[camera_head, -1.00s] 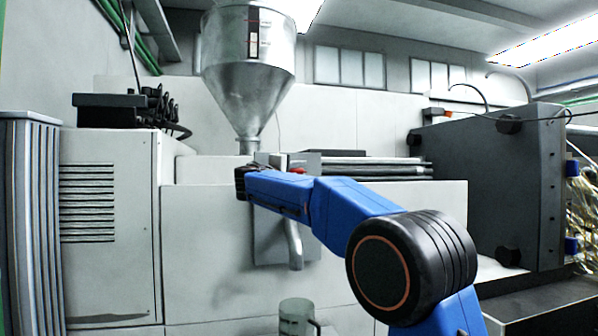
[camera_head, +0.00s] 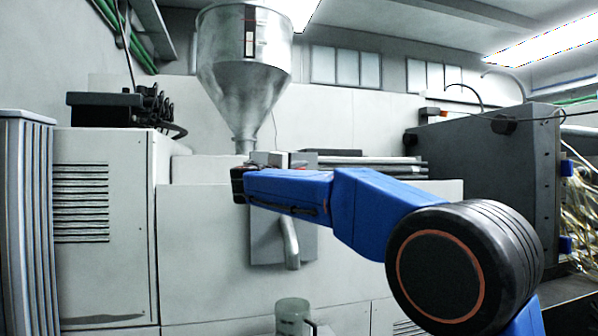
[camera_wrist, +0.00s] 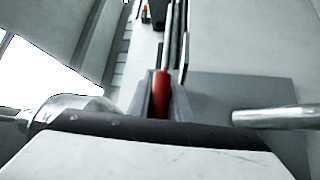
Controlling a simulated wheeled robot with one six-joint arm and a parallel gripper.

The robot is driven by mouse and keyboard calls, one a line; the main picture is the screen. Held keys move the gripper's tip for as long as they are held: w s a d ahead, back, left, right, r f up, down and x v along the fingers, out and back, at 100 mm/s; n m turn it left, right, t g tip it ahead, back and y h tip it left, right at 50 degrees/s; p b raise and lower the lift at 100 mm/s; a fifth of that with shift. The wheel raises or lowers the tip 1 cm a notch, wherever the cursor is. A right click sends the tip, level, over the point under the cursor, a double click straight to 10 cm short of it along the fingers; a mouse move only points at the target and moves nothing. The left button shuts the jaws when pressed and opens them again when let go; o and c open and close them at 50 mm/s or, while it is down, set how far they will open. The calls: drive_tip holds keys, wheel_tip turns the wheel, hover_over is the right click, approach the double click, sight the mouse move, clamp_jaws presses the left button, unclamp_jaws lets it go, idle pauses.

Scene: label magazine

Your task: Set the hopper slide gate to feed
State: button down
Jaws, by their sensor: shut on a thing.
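The metal hopper (camera_head: 244,85) stands above the white machine, its cone narrowing to a neck. A pale block (camera_head: 268,157) sits just below the neck, partly hidden by my blue arm. In the wrist view, a red handle (camera_wrist: 160,96) on a thin light rod lies between my fingers. My gripper (camera_wrist: 162,88) is shut on that red handle. In the head view my gripper is hidden behind my own wrist and arm. The slide plate's position is not clear in either view.
A metal spout (camera_head: 290,243) slants down below my arm, and it also shows in the wrist view (camera_wrist: 275,115). A clear jug (camera_head: 292,315) stands under it. A dark grey machine block (camera_head: 490,185) is at the right. A louvred white cabinet (camera_head: 105,240) is at the left.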

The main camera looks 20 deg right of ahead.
drive_tip(key=shift+s, duration=0.1)
drive_tip(key=c, duration=2)
unclamp_jaws()
drive_tip(key=shift+o, duration=0.4)
drive_tip(key=shift+s, duration=0.15)
drive_tip(key=v, duration=1.7)
drive_tip(key=shift+a, duration=0.2)
drive_tip(key=shift+f, duration=0.1)
